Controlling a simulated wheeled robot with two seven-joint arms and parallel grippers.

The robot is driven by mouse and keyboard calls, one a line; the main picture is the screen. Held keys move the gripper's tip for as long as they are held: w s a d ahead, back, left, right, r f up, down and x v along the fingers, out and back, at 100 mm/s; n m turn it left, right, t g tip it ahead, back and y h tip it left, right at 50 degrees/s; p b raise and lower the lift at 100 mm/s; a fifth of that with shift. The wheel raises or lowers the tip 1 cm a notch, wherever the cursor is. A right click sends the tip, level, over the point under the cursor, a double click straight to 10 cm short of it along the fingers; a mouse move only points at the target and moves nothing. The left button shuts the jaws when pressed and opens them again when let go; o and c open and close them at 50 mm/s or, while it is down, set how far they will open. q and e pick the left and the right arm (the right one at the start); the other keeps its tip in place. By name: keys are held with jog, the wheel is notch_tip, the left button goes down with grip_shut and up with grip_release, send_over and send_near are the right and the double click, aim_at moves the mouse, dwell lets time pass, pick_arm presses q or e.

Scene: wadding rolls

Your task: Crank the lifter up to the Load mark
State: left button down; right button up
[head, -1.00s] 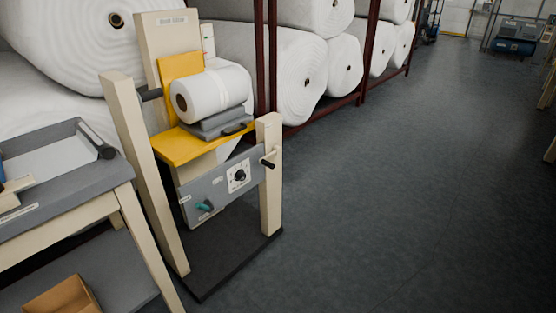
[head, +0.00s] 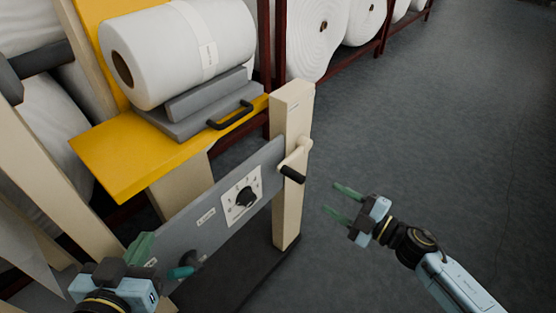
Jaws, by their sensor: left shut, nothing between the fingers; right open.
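The lifter is in the head view, with a yellow platform (head: 130,160) between beige posts. Its crank (head: 297,158), a pale arm with a black grip, is on the right post (head: 289,205), the grip hanging down to the right. A grey panel (head: 215,213) carries a black dial (head: 244,197) and a teal knob (head: 181,272). I cannot read the Load mark. My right gripper (head: 341,203) is open and empty, right of the crank and apart from it. My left gripper (head: 140,249) is shut and empty at the panel's lower left end, left of the teal knob.
A white roll (head: 185,50) lies on a grey cradle (head: 200,110) with a black handle (head: 232,116) on the platform. Large wadding rolls (head: 318,35) stand on a dark red rack behind. The grey floor (head: 450,150) to the right is clear.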

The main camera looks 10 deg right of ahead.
aim_at(283, 169)
jog(key=b+x, duration=0.2)
jog(key=x, duration=1)
jog(key=shift+a+r, duration=0.1)
jog(key=shift+a, duration=0.05)
pick_arm(q)
notch_tip(283, 169, up, 11)
jog(key=d+t+h, duration=0.1)
jog(key=t+h, duration=0.1)
jog(key=t, duration=0.5)
jog(key=shift+s+d+f+h, duration=0.15)
jog(key=shift+s+d+h, duration=0.15)
jog(key=shift+s+d, duration=0.1)
pick_arm(e)
jog(key=shift+w+a, duration=0.4)
jog(key=shift+w, duration=0.05)
pick_arm(q)
jog(key=shift+w, duration=0.1)
pick_arm(e)
grip_shut()
